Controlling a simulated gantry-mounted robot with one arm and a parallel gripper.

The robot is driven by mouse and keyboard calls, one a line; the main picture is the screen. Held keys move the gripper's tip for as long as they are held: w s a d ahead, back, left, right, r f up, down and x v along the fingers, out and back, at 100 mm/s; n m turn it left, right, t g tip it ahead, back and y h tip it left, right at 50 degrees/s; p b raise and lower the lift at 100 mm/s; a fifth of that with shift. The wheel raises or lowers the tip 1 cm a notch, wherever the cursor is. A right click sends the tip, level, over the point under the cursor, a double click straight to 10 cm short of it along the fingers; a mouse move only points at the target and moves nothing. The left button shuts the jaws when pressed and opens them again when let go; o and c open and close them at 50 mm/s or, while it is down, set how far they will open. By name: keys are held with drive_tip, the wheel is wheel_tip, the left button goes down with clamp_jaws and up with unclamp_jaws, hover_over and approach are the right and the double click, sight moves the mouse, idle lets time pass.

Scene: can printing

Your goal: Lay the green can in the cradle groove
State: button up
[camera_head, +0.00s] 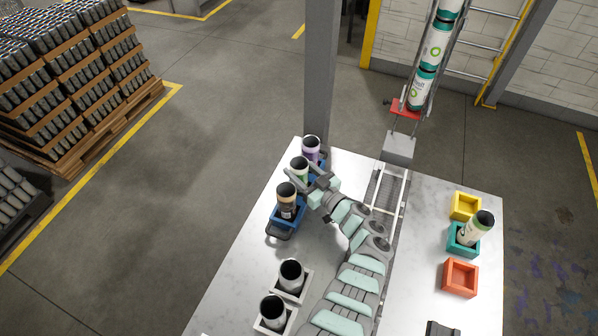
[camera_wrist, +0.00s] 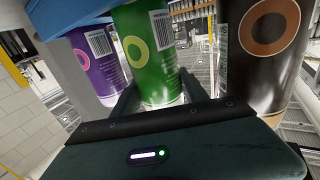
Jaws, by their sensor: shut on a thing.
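The green can (camera_head: 299,167) stands between a purple can and a dark brown can in a row at the table's left edge. It appears open-topped and upright. My gripper (camera_head: 313,182) reaches it from the right and is shut on it. In the wrist view, the green can (camera_wrist: 150,62) sits between my two fingers. I cannot tell whether it is lifted off the blue holder (camera_head: 275,221). A metal track (camera_head: 388,205) runs along the middle of the table beside my arm; I cannot tell whether it is the cradle groove.
The purple can (camera_head: 311,147) and brown can (camera_head: 286,198) stand close on either side. Two cans (camera_head: 290,272) stand in white holders at front. Yellow (camera_head: 466,198), teal (camera_head: 455,246) and red (camera_head: 461,291) boxes sit right; the teal one holds a can. A grey post (camera_head: 320,75) rises behind.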

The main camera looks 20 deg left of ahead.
drive_tip(key=shift+f, duration=0.15)
drive_tip(key=o, duration=1.3)
drive_tip(key=shift+f+b, duration=0.15)
drive_tip(key=shift+b, duration=0.25)
drive_tip(key=p+v, duration=0.2)
drive_tip(key=v, duration=0.5)
drive_tip(key=shift+s+d, duration=0.15)
